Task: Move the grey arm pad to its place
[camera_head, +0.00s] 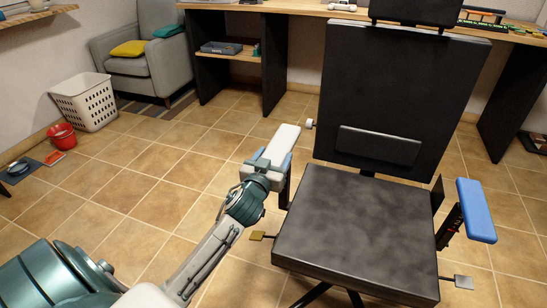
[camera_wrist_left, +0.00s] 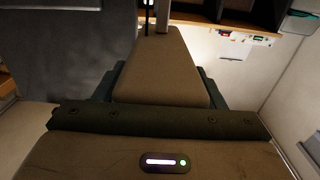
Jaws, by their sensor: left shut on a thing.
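The grey arm pad (camera_head: 284,143) is a pale, flat, long block at the left side of the black office chair (camera_head: 340,220). It also fills the middle of the left wrist view (camera_wrist_left: 160,65), between my two fingers. My left gripper (camera_head: 267,163) is shut on it. The pad points away from the gripper. A dark armrest post (camera_head: 285,190) stands below the pad, beside the seat. I cannot tell whether pad and post touch. The chair's other armrest carries a blue pad (camera_head: 476,210). My right gripper is not in view.
A desk (camera_head: 290,8) with dark side panels stands behind the chair.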

